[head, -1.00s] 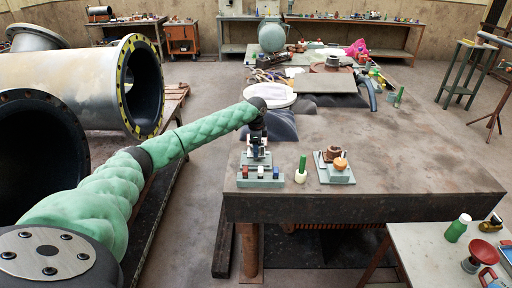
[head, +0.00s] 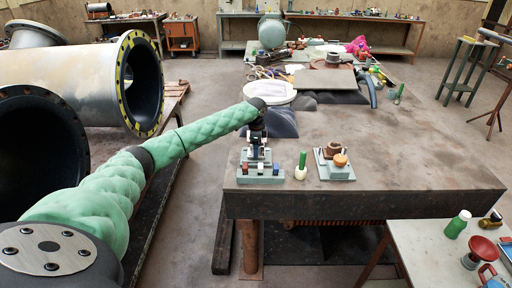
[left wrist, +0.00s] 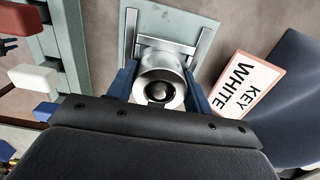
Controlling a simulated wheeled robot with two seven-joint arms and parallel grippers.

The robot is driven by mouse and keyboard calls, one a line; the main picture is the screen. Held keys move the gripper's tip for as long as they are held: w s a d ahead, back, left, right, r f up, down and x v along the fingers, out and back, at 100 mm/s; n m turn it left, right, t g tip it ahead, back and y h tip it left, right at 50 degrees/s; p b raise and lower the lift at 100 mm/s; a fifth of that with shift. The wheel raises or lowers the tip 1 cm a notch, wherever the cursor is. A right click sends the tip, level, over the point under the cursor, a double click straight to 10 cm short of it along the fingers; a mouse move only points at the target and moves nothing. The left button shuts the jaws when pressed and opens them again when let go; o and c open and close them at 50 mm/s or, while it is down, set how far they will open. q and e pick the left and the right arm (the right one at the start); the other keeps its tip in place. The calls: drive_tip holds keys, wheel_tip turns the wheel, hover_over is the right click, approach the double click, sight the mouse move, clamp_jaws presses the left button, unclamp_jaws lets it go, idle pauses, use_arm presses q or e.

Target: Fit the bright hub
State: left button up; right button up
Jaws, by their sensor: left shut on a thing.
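The bright hub (left wrist: 160,82), a silvery ring with a dark bore and a rounded centre, sits between the blue fingers of my left gripper (left wrist: 158,90) in the left wrist view. The gripper is shut on it. Just beyond is a pale green plate (left wrist: 168,18) with a metal fork-like frame (left wrist: 172,45); I cannot tell whether the hub touches it. In the head view my left gripper (head: 256,142) points down over the small stand (head: 257,157) near the table's front left, and the hub is too small to make out. My right gripper is not in view.
A green rack (head: 260,180) with coloured blocks stands at the table's front edge. To its right are a green-handled tool (head: 301,163) and a plate (head: 337,176) with brown and orange parts. A "WHITE KEY" card (left wrist: 246,86) lies beside the fork frame. The table's right is clear.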

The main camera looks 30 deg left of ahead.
use_arm(q)
drive_tip(key=shift+f, duration=0.55)
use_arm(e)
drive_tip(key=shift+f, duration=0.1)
use_arm(q)
drive_tip(key=o, duration=1.4)
drive_tip(key=shift+o, duration=0.2)
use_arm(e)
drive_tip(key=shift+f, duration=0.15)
use_arm(q)
drive_tip(key=shift+s, duration=0.1)
drive_tip(key=shift+r+b, duration=0.4)
drive_tip(key=shift+r, duration=0.25)
wheel_tip(320, 180, up, 2)
drive_tip(key=shift+r+b, duration=0.1)
drive_tip(key=shift+b, duration=0.35)
drive_tip(key=shift+r+b, duration=0.65)
drive_tip(key=shift+r, duration=1.55)
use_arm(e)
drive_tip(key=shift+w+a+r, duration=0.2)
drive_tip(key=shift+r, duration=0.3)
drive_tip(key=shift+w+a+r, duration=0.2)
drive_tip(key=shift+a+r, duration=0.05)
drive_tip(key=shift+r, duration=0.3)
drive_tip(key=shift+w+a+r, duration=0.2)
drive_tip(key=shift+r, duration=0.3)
